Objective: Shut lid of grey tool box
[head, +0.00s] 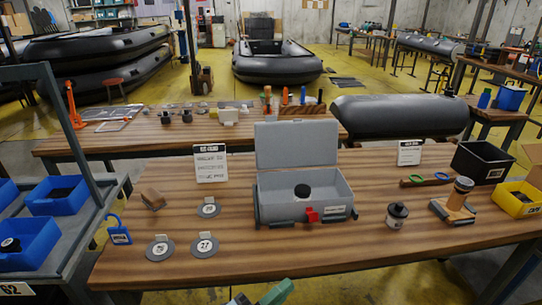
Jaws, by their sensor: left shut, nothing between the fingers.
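The grey tool box (275,205) stands on the wooden workbench, a little right of the middle of the head view. Its lid (283,145) is open and stands upright at the back edge. A black round item (302,191) shows inside the box. A red latch (312,215) is on the front wall. My left gripper (277,292) shows only in part at the bottom edge, in front of the bench and apart from the box. It is shut and empty. My right gripper is not in view.
On the wooden bench (350,251), numbered discs (204,245) lie left of the box. White sign cards (210,162) stand behind. The bench front is mostly clear.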

